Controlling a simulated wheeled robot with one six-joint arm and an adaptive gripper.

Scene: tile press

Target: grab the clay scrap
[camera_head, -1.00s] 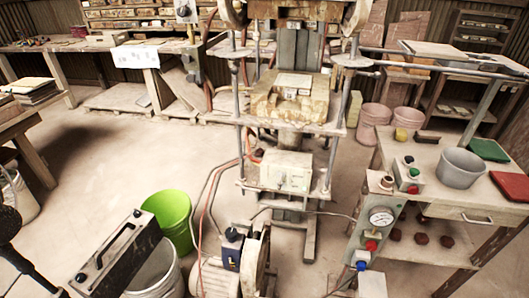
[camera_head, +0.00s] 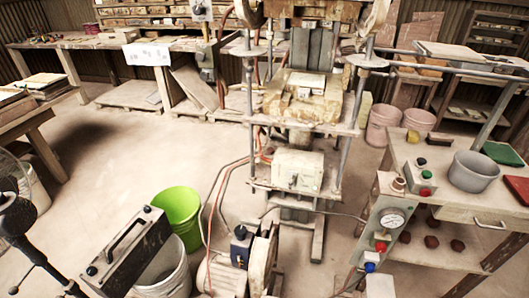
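No piece can be named as the clay scrap with certainty. Small dark red-brown lumps (camera_head: 431,241) lie on the lower shelf of the right-hand table. A dark brown block (camera_head: 440,142) lies on that table's top, behind the grey bowl. Either could be clay, but they are too small to tell. My gripper is not in view.
The tile press (camera_head: 303,105) stands in the centre, with hoses and a motor (camera_head: 225,270) before it. A control post with a gauge (camera_head: 388,222) stands by the right table (camera_head: 470,206). A green bucket (camera_head: 178,212) and a white bucket (camera_head: 165,272) stand left. Floor beyond them is clear.

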